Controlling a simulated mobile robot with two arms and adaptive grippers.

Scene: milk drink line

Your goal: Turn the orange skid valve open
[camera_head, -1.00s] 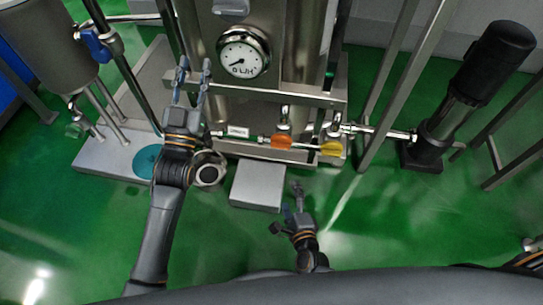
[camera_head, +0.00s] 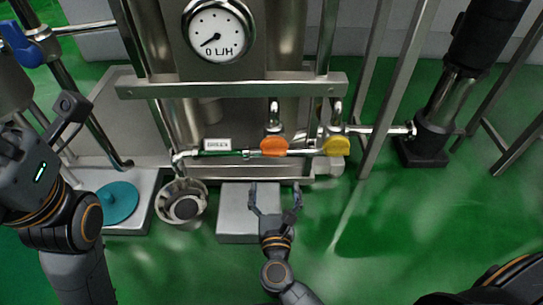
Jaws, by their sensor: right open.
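The orange valve handle (camera_head: 274,147) sits on the low horizontal pipe of the steel skid, near the picture's middle. A yellow valve handle (camera_head: 338,146) is on the same pipe to its right. My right gripper (camera_head: 272,190) is open and empty, a short way below the orange handle in the picture and apart from it, with its fingers pointing toward the skid. My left gripper (camera_head: 68,118) is at the left edge, away from the valves. Its fingers show only in part, so its opening is unclear.
A round gauge (camera_head: 218,31) is above on the skid, over a steel crossbar (camera_head: 230,86). A grey box (camera_head: 235,212) lies beneath my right gripper. A small white label (camera_head: 217,144) is left of the orange handle. A black-topped pump (camera_head: 437,125) stands right.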

